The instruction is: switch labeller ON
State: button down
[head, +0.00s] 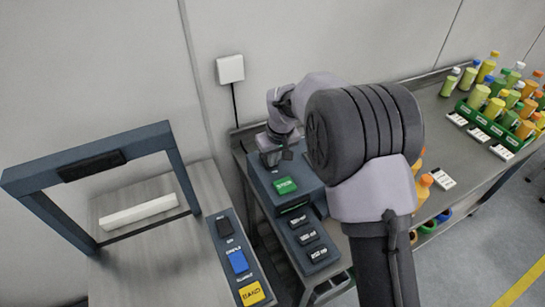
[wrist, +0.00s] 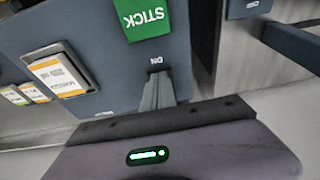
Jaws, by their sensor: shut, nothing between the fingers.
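The labeller, as I take it, is a dark blue-grey box with a green plate (head: 285,186) on top. In the wrist view the same green plate reads STICK (wrist: 143,18). A small white mark (wrist: 156,60), which seems to read ON upside down, is on the box's face (wrist: 110,40). My gripper (head: 272,158) is over the far left part of the box in the head view. In the wrist view my gripper's fingers (wrist: 156,88) are together and empty, just below the ON mark. The switch itself does not show clearly; the fingers may hide it. I cannot tell whether they touch the box.
A blue-framed machine (head: 88,160) with black, blue and yellow buttons (head: 250,293) stands left. A bench with bottles and a green crate (head: 485,122) is right. A white wall box (head: 230,69) hangs behind.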

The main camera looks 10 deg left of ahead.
jog(key=shift+f+p, duration=0.1)
jog(key=shift+p, duration=0.3)
jog(key=shift+p+v, duration=0.6)
jog(key=shift+v, duration=0.2)
jog(key=shift+w+a, duration=0.1)
jog(key=shift+r+p, duration=0.3)
jog(key=shift+r, duration=0.05)
jog(key=w+p+v, duration=0.1)
jog(key=p+v, duration=0.2)
jog(key=v, duration=0.1)
jog(key=w+a+p+v, duration=0.1)
jog(key=w+v, duration=0.1)
jog(key=v, duration=0.6)
send_over(274, 169)
jog(key=s+d, duration=0.3)
jog(key=s, duration=0.1)
jog(key=shift+a+r, duration=0.1)
jog(key=shift+r, duration=0.2)
